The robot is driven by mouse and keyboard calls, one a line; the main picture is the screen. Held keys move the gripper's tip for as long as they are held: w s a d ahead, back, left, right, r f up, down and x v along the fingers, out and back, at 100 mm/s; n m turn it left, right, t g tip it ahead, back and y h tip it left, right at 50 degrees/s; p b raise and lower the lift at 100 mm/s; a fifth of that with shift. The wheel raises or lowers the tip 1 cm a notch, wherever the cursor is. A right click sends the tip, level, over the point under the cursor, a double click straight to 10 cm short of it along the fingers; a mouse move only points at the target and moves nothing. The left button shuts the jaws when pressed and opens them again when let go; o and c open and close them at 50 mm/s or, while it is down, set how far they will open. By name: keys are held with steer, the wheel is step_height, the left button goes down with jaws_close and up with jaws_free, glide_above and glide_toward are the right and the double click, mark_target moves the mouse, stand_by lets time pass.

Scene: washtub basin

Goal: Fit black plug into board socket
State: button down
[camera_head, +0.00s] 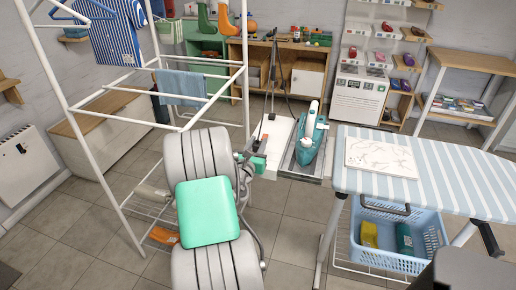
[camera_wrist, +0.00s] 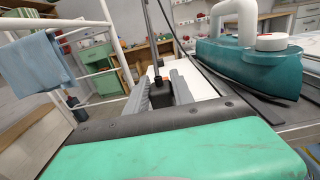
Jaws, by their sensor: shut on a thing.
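My gripper (camera_wrist: 161,92) shows in the wrist view with its two grey fingers shut on the black plug (camera_wrist: 159,97). A dark cord (camera_wrist: 150,38) rises from the plug. In the head view my gripper (camera_head: 262,143) is at the left side of a white board (camera_head: 281,134) at the end of the ironing board. The white board also shows behind the fingers in the wrist view (camera_wrist: 200,86). I cannot make out the socket, and I cannot tell whether the plug touches the board.
A teal iron (camera_head: 307,143) stands on a grey rest just right of the white board. The striped ironing board (camera_head: 450,180) extends right, with a blue basket (camera_head: 385,240) below. A white drying rack (camera_head: 247,70) stands close on the left.

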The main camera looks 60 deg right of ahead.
steer(key=shift+f, duration=0.25)
steer(key=shift+f, duration=0.15)
steer(key=c, duration=1.1)
jaws_free()
